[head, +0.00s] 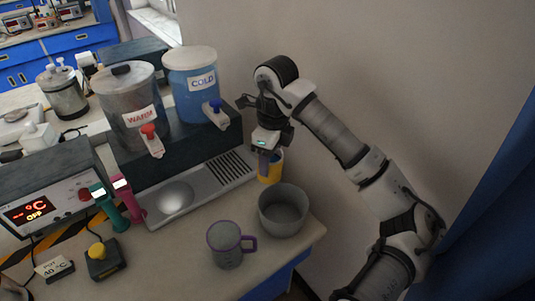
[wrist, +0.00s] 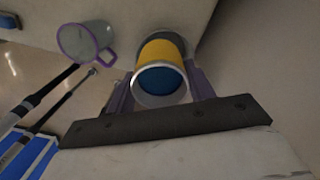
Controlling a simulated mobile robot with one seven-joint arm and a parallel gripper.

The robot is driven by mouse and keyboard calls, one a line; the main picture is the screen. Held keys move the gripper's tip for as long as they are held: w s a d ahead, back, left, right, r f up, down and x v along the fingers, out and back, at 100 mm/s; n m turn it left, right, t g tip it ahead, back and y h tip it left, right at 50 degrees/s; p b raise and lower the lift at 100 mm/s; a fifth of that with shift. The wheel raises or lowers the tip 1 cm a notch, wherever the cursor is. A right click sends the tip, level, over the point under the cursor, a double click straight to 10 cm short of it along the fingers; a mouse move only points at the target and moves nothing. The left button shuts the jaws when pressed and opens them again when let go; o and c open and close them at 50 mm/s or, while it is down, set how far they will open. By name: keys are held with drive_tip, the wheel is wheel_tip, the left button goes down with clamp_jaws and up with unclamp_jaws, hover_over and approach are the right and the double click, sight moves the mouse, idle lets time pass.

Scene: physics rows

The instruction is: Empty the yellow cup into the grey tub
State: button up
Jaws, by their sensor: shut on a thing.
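The yellow cup (head: 275,169) is in the head view just behind the grey tub, and looks about upright. My gripper (head: 267,160) is shut on it from above, one finger in front of the cup's side. In the wrist view the cup (wrist: 162,51) sits between my two fingers (wrist: 161,90), its pale rim facing the camera and blue contents inside. The grey tub (head: 283,222) stands on the counter near its right end, and its visible inside looks empty. The cup partly overlaps the tub's far rim in the picture; I cannot tell whether they touch.
A grey mug with a purple rim (head: 226,254) stands left of the tub, also in the wrist view (wrist: 78,41). Behind are the drip tray (head: 215,180) and the WARM (head: 124,92) and COLD (head: 190,94) dispensers. A wall is close behind and right.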

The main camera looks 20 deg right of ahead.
sight(280, 175)
drive_tip(key=shift+f+t+y+b, duration=1)
drive_tip(key=shift+f+y+b, duration=0.4)
drive_tip(key=shift+b, duration=0.4)
wheel_tip(280, 175, down, 4)
drive_tip(key=t+y+b, duration=0.2)
drive_tip(key=t+y, duration=0.1)
drive_tip(key=y, duration=0.1)
drive_tip(key=shift+s+d+t, duration=0.1)
drive_tip(key=shift+d+t, duration=0.05)
drive_tip(key=shift+t, duration=0.15)
drive_tip(key=shift+t+y, duration=0.3)
drive_tip(key=t+y, duration=0.1)
drive_tip(key=f+t+y+b, duration=0.1)
drive_tip(key=y, duration=0.1)
drive_tip(key=shift+s+d+f+t, duration=0.25)
drive_tip(key=shift+f+t, duration=0.05)
drive_tip(key=shift+t, duration=0.1)
drive_tip(key=y+b, duration=0.1)
drive_tip(key=b, duration=0.1)
drive_tip(key=t+y+b, duration=0.1)
drive_tip(key=b, duration=0.1)
drive_tip(key=t+y+b, duration=0.1)
drive_tip(key=b, duration=0.1)
drive_tip(key=shift+s+d+b, duration=0.25)
drive_tip(key=shift+d+b, duration=0.05)
drive_tip(key=shift+b, duration=0.1)
